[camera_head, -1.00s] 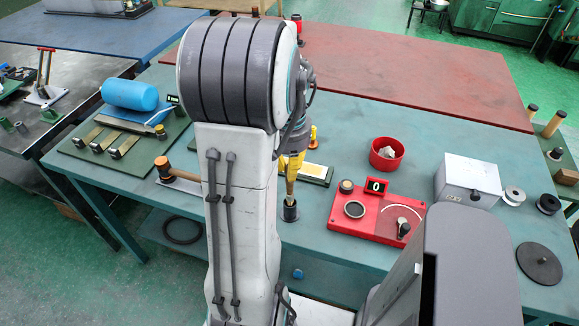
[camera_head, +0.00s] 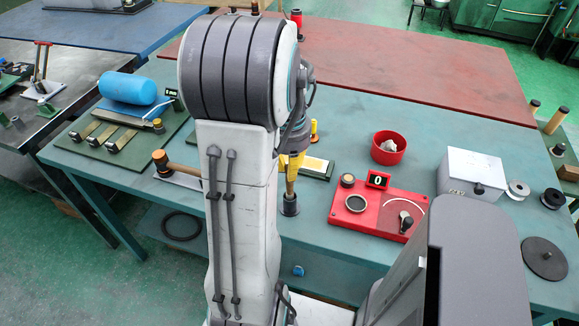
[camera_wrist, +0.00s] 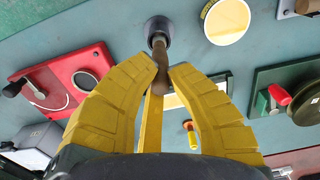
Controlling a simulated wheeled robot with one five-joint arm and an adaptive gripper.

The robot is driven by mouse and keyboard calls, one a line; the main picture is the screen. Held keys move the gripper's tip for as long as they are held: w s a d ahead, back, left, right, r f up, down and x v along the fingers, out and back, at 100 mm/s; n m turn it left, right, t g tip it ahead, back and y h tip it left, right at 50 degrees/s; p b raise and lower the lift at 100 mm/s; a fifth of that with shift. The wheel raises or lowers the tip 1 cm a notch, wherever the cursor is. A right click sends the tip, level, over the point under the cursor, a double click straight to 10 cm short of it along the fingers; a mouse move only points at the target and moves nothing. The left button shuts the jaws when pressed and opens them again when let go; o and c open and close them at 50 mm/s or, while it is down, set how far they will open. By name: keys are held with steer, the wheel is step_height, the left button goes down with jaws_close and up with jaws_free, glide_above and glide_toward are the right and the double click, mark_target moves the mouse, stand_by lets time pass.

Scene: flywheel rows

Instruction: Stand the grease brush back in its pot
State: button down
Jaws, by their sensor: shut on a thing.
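The grease brush (camera_head: 290,187) has a brown wooden handle and hangs close to upright below my gripper (camera_head: 292,168). The small dark grey pot (camera_head: 289,208) stands on the teal bench right under it. In the wrist view, my yellow gripper fingers (camera_wrist: 162,72) are closed on the brush (camera_wrist: 159,52). The brush's far end overlaps the mouth of the pot (camera_wrist: 149,29). Its tip is hidden there, and I cannot tell how deep it sits. My arm covers part of the bench to the left of the pot in the head view.
A red device (camera_head: 378,212) with a counter sits right of the pot, with a red bowl (camera_head: 388,148) behind it. A mallet (camera_head: 165,163) lies to the left. A green-based tray (camera_head: 317,168) and a yellow-topped disc (camera_wrist: 227,20) are close by.

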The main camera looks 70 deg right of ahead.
steer(key=shift+f+b, duration=0.65)
steer(key=shift+f, duration=0.25)
steer(key=c, duration=1.2)
jaws_free()
steer(key=shift+c, duration=0.2)
step_height(320, 180, up, 12)
steer(key=shift+r, duration=0.1)
